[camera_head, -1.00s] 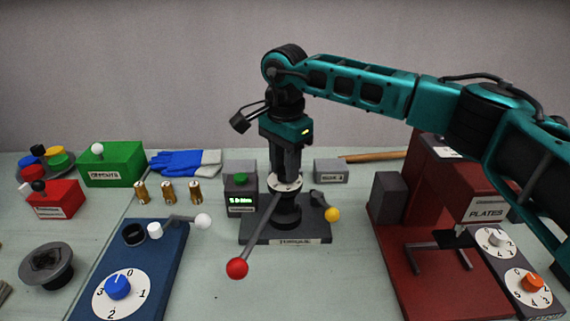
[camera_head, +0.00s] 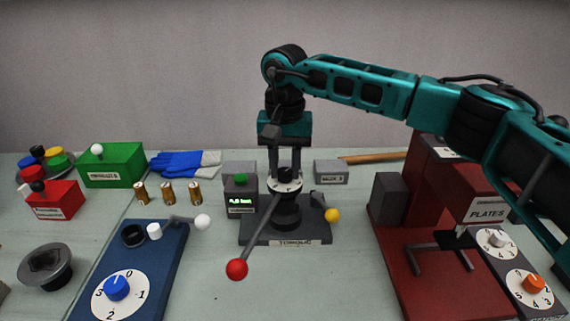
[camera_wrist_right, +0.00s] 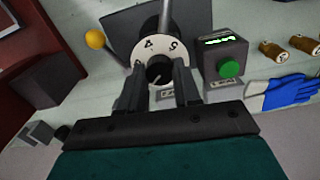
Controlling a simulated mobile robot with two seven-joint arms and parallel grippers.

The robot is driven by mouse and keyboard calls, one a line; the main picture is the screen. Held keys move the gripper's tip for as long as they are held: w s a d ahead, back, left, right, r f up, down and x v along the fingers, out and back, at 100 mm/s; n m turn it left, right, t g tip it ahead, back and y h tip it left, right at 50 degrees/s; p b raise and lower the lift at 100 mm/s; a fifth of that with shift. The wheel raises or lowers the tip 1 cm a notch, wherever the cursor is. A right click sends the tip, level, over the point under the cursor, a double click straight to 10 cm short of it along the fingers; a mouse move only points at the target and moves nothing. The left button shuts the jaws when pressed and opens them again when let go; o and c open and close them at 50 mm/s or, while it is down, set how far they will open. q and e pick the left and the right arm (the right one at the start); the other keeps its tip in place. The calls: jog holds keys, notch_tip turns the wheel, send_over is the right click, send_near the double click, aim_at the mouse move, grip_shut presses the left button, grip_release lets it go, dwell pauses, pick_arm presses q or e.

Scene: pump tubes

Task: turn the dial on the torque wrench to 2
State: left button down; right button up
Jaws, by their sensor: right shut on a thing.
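The torque wrench stands upright at the centre on a dark base plate (camera_head: 310,233). It has a long grey handle ending in a red ball (camera_head: 237,269). On top is a white numbered dial disc (camera_head: 273,186) with a black knob (camera_head: 285,174) in its middle. My right gripper (camera_head: 285,168) points down and is shut on the black knob. In the right wrist view the knob (camera_wrist_right: 158,73) sits between the two fingers, which hide part of the dial's numbers (camera_wrist_right: 150,45). I cannot tell which number the knob points to. My left gripper is not in view.
A grey box with a green button (camera_head: 240,179) and lit display stands just left of the wrench. A yellow-ball lever (camera_head: 332,215) is at its right. A blue panel (camera_head: 170,255) lies left, a red press (camera_head: 390,255) right. The table in front is clear.

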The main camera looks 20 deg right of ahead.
aim_at(285, 171)
dwell(0.4)
jog(key=o, duration=1.1)
jog(key=shift+c, duration=0.2)
notch_tip(285, 171, up, 13)
jog(key=shift+f, duration=0.1)
